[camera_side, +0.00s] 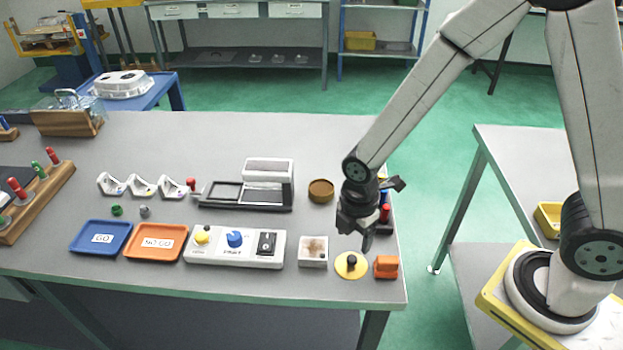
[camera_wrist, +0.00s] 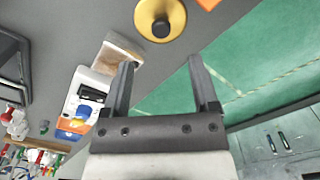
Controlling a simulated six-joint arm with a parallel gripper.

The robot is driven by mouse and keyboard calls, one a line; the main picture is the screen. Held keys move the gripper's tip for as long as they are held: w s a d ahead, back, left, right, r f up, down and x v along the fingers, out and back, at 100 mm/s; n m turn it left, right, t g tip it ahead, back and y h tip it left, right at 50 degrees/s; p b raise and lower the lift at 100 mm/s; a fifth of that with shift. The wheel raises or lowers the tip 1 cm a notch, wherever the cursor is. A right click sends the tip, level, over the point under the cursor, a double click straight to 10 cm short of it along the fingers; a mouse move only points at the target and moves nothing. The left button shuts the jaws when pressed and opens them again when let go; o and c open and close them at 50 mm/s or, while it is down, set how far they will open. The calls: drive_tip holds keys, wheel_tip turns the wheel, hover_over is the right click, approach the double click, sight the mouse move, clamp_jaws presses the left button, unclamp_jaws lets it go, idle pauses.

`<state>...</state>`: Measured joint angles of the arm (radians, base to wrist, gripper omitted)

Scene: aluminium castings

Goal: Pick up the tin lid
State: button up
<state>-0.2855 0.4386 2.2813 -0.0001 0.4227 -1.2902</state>
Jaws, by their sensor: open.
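The tin lid (camera_side: 343,273) looks to be the flat yellow disc with a dark knob, lying on the grey table near its front right. It also shows at the top of the wrist view (camera_wrist: 147,27), beyond my fingertips. My gripper (camera_side: 357,235) hangs above the table near the lid, its fingers pointing down. In the wrist view my gripper (camera_wrist: 161,62) has its two fingers wide apart with nothing between them. The lid lies clear of the fingers.
An orange block (camera_side: 386,267) sits just right of the lid, and a white box with a brown top (camera_side: 313,252) just left. A switch panel (camera_side: 218,258) is farther left. A round brown container (camera_side: 321,191) stands behind. The table's front edge is close.

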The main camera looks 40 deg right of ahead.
sight(352, 258)
drive_tip(key=shift+f, duration=1.25)
drive_tip(key=shift+f, duration=0.1)
drive_tip(key=shift+s+d+f, duration=0.1)
drive_tip(key=shift+f, duration=2.4)
drive_tip(key=shift+c, duration=0.2)
clamp_jaws()
